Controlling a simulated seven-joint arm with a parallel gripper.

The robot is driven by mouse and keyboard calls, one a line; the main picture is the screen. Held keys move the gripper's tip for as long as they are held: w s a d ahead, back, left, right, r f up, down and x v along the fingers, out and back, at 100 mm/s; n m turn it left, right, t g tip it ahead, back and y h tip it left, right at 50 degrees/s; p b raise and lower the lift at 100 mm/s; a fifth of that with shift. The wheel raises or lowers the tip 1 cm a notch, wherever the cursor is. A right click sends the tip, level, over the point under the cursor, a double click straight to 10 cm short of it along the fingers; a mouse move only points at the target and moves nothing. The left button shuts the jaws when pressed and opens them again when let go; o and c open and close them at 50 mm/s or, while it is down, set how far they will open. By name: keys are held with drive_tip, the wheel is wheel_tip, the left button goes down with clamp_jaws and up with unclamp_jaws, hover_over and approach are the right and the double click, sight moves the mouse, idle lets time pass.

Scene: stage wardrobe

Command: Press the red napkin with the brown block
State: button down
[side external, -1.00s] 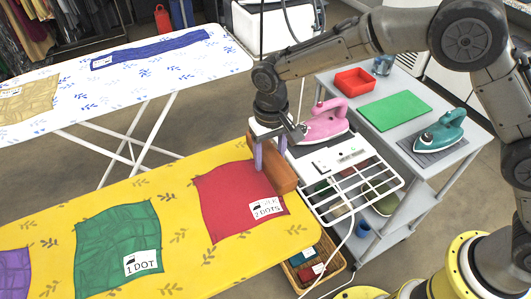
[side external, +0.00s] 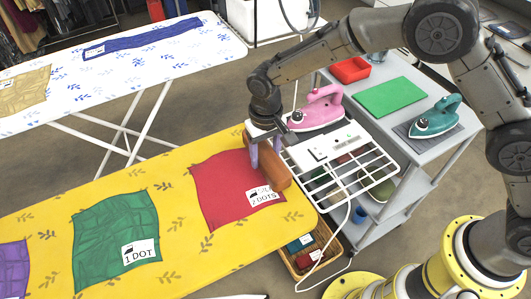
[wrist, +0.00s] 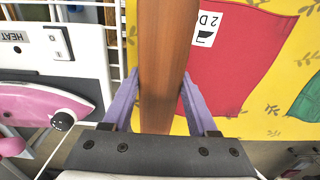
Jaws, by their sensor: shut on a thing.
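The red napkin (side external: 225,185) lies on the yellow ironing board, with a white "2 DOTS" tag (side external: 263,195) near its right corner. The brown block (side external: 280,178) is upright at the napkin's right edge, by the tag. My gripper (wrist: 160,100) is shut on the block, one purple finger on each side. In the wrist view the block (wrist: 163,50) covers part of the napkin's near edge, with the red cloth (wrist: 230,60) on its right. Whether the block's underside touches the cloth or hangs just above it, I cannot tell.
A green "1 DOT" napkin (side external: 115,240) and a purple one (side external: 13,268) lie to the left. A pink iron (side external: 318,112) and wire rack (side external: 350,165) are close on the right. A teal iron (side external: 435,118) and green mat (side external: 393,97) lie on the grey cart.

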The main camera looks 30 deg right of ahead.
drive_tip(key=shift+f, duration=1.75)
drive_tip(key=shift+s+d+f, duration=0.1)
drive_tip(key=shift+s+f, duration=0.1)
drive_tip(key=shift+f, duration=0.1)
idle(2.7)
drive_tip(key=shift+w+r, duration=0.15)
drive_tip(key=shift+r, duration=1)
drive_tip(key=shift+w+r, duration=0.1)
drive_tip(key=shift+r, duration=1.05)
